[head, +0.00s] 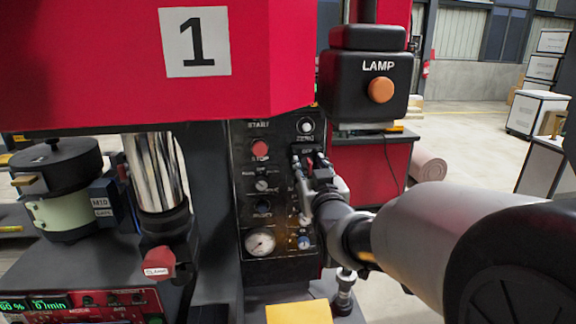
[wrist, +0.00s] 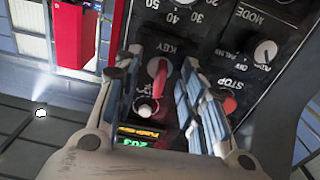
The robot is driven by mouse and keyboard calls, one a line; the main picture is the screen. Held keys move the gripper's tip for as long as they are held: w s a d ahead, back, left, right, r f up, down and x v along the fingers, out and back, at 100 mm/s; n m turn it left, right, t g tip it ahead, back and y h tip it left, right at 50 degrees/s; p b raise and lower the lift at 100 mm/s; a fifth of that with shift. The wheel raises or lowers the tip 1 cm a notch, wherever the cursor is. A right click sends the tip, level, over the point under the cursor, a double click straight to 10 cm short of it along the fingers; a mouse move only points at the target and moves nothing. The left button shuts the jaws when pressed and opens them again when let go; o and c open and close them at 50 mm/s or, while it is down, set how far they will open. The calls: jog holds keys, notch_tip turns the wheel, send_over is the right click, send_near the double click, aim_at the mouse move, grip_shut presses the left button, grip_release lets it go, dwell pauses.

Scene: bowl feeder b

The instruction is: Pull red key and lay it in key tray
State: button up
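The red key (wrist: 161,80) sits in the round switch marked KEY on the black control panel (wrist: 200,40). In the wrist view it lies between the two blue-padded fingers of my gripper (wrist: 160,68), with a visible gap on each side. My gripper is open and reaches the panel. In the head view my gripper (head: 312,160) is in front of the upper right of the panel and largely hides the key. A yellow-orange flat piece (head: 299,313) is at the bottom edge; I cannot tell whether it is the key tray.
Around the key are a dial, a MODE knob (wrist: 265,51), a red STOP button (wrist: 228,103) and a white knob (wrist: 146,108). A black LAMP box (head: 362,85) with an orange button hangs above my arm. A red clamp handle (head: 159,262) is at left.

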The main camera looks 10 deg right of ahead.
aim_at(310, 170)
grip_shut()
dwell(0.6)
jog(key=shift+s, duration=0.1)
jog(key=shift+s+b, duration=0.95)
jog(key=shift+s, duration=1.95)
